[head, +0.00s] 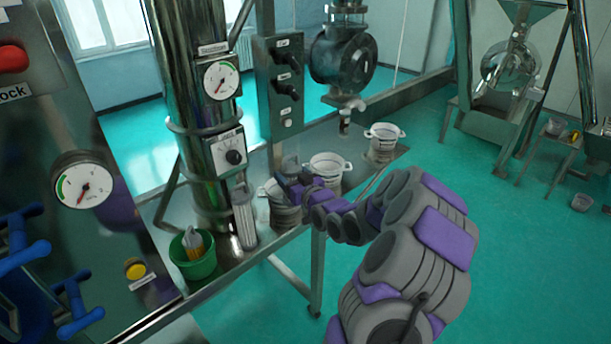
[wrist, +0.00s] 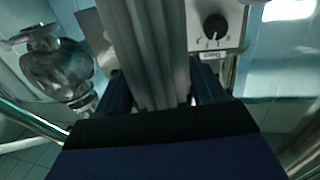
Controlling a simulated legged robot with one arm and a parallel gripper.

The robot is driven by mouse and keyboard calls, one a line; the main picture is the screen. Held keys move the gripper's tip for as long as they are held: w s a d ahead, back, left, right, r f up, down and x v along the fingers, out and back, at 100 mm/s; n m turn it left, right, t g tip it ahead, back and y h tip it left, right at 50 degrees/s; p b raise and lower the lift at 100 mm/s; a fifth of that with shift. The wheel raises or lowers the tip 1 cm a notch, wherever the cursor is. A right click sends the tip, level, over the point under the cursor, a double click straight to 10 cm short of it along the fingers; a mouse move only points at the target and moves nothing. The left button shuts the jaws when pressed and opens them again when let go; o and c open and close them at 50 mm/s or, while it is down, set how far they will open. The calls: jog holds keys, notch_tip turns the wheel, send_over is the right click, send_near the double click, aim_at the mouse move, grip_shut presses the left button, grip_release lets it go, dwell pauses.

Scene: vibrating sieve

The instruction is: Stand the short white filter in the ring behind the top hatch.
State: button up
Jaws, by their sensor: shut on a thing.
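My gripper (head: 290,178) is above the metal bench, right of the polished steel column (head: 186,105). In the wrist view my gripper's dark blue fingers (wrist: 163,92) are shut on a pale, ribbed filter (wrist: 150,50), which runs up out of the frame. Its far end is hidden. In the head view the held filter is not clear. A white ribbed cylinder (head: 243,218) stands upright on the bench at the column's foot. I cannot tell the top hatch or its ring in either view.
A green bucket (head: 197,262) stands left of the ribbed cylinder. White tubs (head: 327,172) stand along the bench. A control box (head: 284,80) and a round valve (head: 343,60) are behind my gripper. A knob panel (head: 232,152) on the column also shows in the wrist view (wrist: 215,25).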

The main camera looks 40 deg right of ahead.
jog(key=w+a+r, duration=0.3)
jog(key=a, duration=0.7)
jog(key=w+a+r+y, duration=0.1)
jog(key=w+a+r, duration=0.2)
jog(key=a, duration=0.8)
jog(key=w+a+r+n, duration=0.1)
jog(key=w+a+r, duration=0.2)
jog(key=a, duration=0.8)
jog(key=shift+w+a+r+y, duration=0.15)
jog(key=shift+w+r+y, duration=0.2)
jog(key=shift+w, duration=0.65)
jog(key=shift+f, duration=0.15)
